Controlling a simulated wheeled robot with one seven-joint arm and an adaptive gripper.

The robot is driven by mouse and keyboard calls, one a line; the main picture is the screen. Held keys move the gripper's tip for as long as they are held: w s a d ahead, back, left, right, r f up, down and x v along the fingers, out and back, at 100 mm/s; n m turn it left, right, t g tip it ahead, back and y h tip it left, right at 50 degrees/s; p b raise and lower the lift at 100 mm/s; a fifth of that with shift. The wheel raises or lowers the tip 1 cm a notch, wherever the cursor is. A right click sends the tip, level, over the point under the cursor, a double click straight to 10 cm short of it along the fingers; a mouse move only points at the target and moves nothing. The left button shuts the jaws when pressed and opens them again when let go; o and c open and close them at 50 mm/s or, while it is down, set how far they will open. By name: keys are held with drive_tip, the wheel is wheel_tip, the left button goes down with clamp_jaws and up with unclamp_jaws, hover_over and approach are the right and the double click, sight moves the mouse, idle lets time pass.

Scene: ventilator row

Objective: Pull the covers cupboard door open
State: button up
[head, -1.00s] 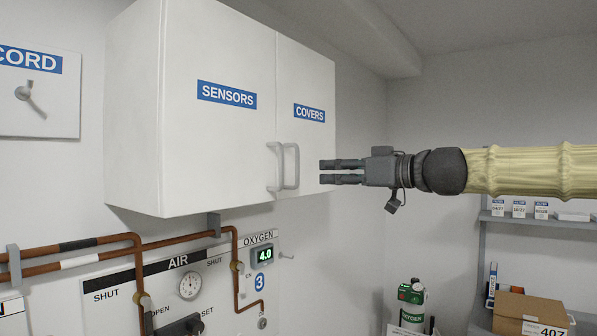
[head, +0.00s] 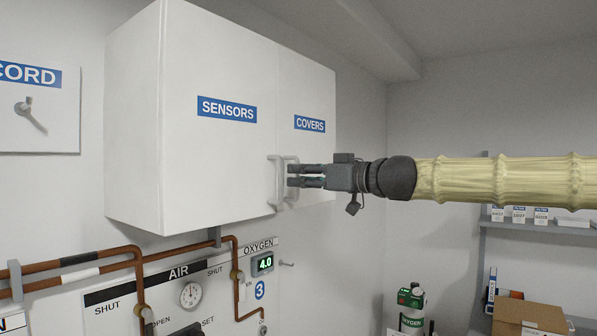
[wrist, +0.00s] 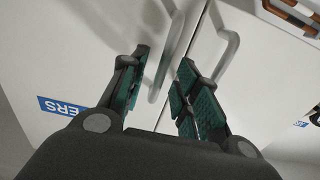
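The covers cupboard door (head: 310,150) is the right-hand white door, marked COVERS, and is shut. Its upright bar handle (head: 291,158) is partly hidden behind my fingers in the head view. My gripper (head: 290,175) comes in from the right at handle height, its tips overlapping that handle. In the wrist view, my gripper (wrist: 160,85) is open, with green pads on both sides of the covers handle (wrist: 164,60). The handle shows in the gap between the fingers. I cannot tell whether a pad touches it.
The sensors door (head: 215,150) is shut on the left. Its handle (head: 275,185) stands close beside the covers handle; in the wrist view this second handle (wrist: 232,50) is just right of the right finger. Pipes and a gas panel (head: 130,285) lie below the cupboard.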

drive_tip(key=shift+x, duration=0.8)
drive_tip(key=shift+c, duration=0.3)
clamp_jaws()
